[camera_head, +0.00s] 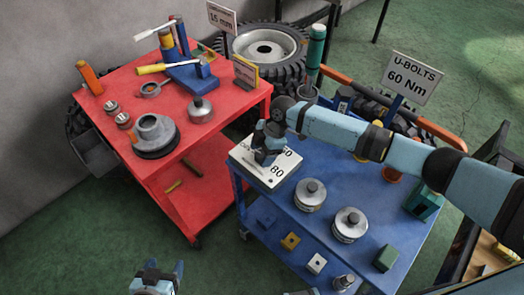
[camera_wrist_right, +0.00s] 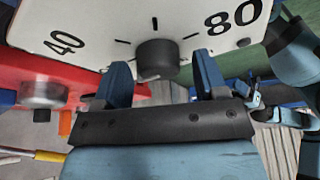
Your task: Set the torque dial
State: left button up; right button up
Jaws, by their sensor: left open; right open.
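The white dial plate (camera_head: 246,174) lies at the left corner of the blue cart. In the right wrist view the plate (camera_wrist_right: 90,30) shows 40 at the left, 80 at the right and tick marks between. The dark round knob (camera_wrist_right: 157,56) sits at the plate's edge in that view, between my right gripper's fingertips. My right gripper (camera_wrist_right: 163,68) is open, one blue finger on each side, with no visible grip on the knob. In the head view my right gripper (camera_head: 266,158) hides the knob. My left gripper (camera_head: 157,276) is open and empty at the bottom edge, over the floor.
A sign (camera_head: 414,77) reads "U-BOLTS 60 Nm". The blue cart (camera_head: 330,165) also carries round metal weights (camera_head: 310,195) and a green box (camera_head: 385,258). A red cart (camera_head: 225,118) with tools stands at the left, a tire (camera_head: 285,65) behind. Green floor lies between.

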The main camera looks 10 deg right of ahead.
jog(key=c, duration=0.9)
